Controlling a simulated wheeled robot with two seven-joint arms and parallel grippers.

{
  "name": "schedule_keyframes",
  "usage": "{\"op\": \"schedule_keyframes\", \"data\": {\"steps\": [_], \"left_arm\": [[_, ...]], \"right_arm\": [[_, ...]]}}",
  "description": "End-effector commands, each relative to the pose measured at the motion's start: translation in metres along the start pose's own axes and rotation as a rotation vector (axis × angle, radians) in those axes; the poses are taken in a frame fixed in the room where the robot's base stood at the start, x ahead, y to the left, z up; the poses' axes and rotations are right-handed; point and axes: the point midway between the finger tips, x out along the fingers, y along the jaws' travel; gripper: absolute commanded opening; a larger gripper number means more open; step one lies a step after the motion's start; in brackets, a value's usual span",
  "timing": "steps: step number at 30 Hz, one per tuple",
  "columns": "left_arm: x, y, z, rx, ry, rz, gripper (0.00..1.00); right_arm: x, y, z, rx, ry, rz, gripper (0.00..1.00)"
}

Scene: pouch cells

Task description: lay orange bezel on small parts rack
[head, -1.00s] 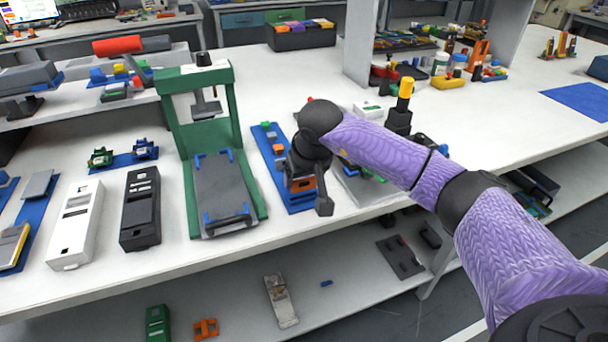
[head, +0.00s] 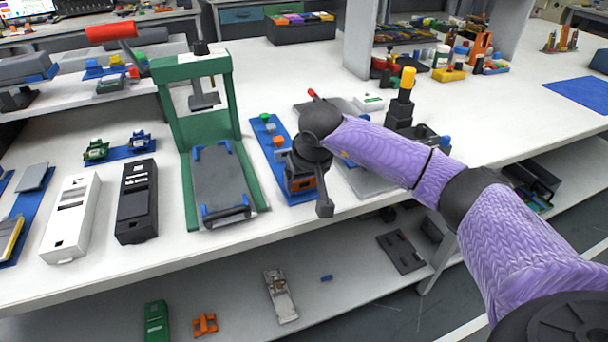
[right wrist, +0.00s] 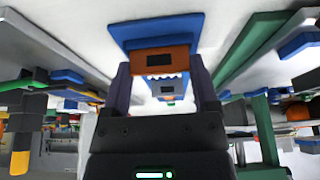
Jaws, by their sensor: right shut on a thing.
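The orange bezel (head: 303,184) is between the fingers of my right gripper (head: 302,188), which is shut on it. In the right wrist view the bezel (right wrist: 160,61) spans the gap between the two dark fingers of the gripper (right wrist: 163,80). The small parts rack (head: 261,123) is a long blue strip on the bench, right of the green press, with small green, orange and blue parts on it. The bezel is over or at the rack's near end; I cannot tell whether they touch. The rack's blue edge (right wrist: 155,28) shows behind the bezel. My left gripper is out of view.
The green press (head: 177,130) stands left of the rack. A black case (head: 137,201) and a white case (head: 71,217) lie further left. A grey holder with a yellow-capped post (head: 406,80) stands to the right. An orange part (head: 205,324) lies on the lower shelf.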

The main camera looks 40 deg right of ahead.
Motion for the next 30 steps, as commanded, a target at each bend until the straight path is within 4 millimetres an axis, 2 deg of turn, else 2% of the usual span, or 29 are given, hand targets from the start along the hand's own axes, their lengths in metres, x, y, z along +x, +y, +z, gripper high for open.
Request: {"op": "schedule_keyframes", "data": {"steps": [2,3,6,13,21,24,30], "left_arm": [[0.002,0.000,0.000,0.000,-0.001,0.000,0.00],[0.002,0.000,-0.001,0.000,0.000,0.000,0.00],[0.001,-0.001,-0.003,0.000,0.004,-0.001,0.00],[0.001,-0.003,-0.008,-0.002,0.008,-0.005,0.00],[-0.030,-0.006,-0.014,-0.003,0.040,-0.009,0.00],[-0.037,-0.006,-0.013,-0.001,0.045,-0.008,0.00],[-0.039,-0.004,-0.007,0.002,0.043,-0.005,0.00]], "right_arm": [[0.003,0.000,0.001,0.000,0.000,0.000,0.00],[0.002,0.000,0.001,0.000,0.000,0.000,0.83],[0.002,0.000,0.001,0.000,0.000,0.000,1.00],[0.000,0.000,0.000,0.000,0.001,0.000,1.00],[-0.068,0.000,-0.002,-0.001,0.006,0.000,1.00],[-0.087,0.000,-0.002,-0.001,0.004,0.000,1.00],[-0.099,0.000,0.001,0.000,0.000,0.001,1.00]]}}
